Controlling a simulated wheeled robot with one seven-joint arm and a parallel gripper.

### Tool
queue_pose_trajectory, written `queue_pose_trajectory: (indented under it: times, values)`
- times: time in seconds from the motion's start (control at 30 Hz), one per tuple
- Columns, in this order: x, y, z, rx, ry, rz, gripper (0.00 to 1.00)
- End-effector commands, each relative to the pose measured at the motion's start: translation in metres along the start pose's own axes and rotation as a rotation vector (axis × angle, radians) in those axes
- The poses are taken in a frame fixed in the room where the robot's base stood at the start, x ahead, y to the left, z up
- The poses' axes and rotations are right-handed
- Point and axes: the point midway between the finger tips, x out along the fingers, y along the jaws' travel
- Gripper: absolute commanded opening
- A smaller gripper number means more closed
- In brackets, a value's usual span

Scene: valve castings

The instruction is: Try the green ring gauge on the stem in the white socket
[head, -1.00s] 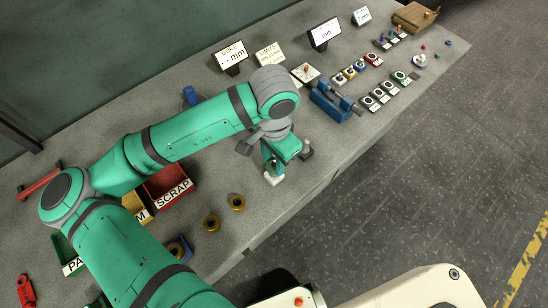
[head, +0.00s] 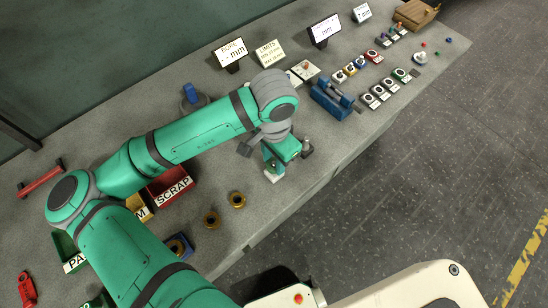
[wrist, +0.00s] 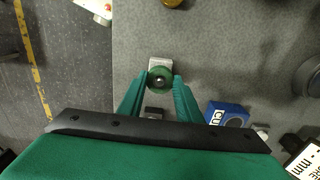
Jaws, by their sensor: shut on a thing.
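The green ring gauge (wrist: 159,79) is between the fingertips of my gripper (wrist: 159,88) in the wrist view. My gripper is shut on it. The tip of the stem (wrist: 159,83) shows in the ring's hole, so the ring is lined up over or around it; I cannot tell how far down it sits. The white socket (wrist: 160,62) lies beneath, partly covered by the ring. In the head view my gripper (head: 272,165) points down at the white socket (head: 272,178) near the front edge of the bench; the ring is hidden there.
A dark stand (head: 306,148) is just right of my gripper. Two brass castings (head: 237,199) lie to the left, by the red SCRAP bin (head: 165,188). A blue vise (head: 330,100) and rows of labelled holders (head: 378,93) stand to the right. The bench's front edge is close.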

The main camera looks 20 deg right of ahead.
Motion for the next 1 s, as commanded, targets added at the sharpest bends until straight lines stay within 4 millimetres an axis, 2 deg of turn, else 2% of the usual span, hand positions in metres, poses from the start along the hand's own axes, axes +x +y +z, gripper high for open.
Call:
queue_pose_trajectory:
  times: [1.0]
  values:
    - [0.017, 0.0, 0.0, -0.001, 0.0, 0.001, 0.05]
